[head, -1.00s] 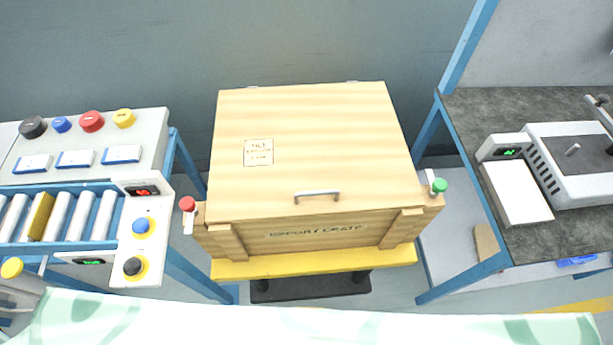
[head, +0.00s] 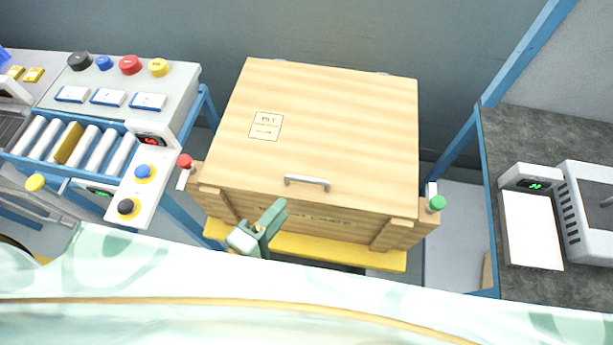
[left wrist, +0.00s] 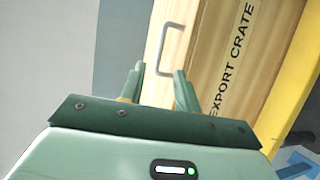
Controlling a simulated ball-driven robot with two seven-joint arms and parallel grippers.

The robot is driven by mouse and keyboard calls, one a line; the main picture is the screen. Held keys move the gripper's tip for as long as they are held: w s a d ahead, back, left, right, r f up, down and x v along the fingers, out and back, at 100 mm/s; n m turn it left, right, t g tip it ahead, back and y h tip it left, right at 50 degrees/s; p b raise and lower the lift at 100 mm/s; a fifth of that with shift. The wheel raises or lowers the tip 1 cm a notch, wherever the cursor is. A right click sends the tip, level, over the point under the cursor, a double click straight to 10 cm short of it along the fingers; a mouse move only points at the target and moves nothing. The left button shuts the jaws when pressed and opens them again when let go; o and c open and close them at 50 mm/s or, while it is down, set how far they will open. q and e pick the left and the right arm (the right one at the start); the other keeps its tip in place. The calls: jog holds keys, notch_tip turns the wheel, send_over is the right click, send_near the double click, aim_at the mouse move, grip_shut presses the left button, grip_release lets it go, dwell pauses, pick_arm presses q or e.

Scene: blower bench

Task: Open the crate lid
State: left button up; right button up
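The wooden crate (head: 300,218) has its pale wood lid (head: 335,125) lying flat and shut. A grey metal handle (head: 307,182) is fixed near the lid's front edge; it also shows in the left wrist view (left wrist: 163,50). My left gripper (head: 276,212) is in front of the crate, below and slightly left of the handle, apart from it. In the left wrist view its two fingers (left wrist: 158,78) are spread with nothing between them, and the handle lies beyond the tips. My right gripper is in neither view.
A red-knobbed latch (head: 185,165) is at the crate's left front corner and a green-knobbed one (head: 437,203) at the right. A roller conveyor with a button panel (head: 125,90) stands left. A dark bench (head: 530,275) with a machine stands right.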

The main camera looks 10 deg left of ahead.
aim_at(307, 178)
pick_arm(q)
jog(key=b+x, duration=0.1)
jog(key=x, duration=1)
grip_shut()
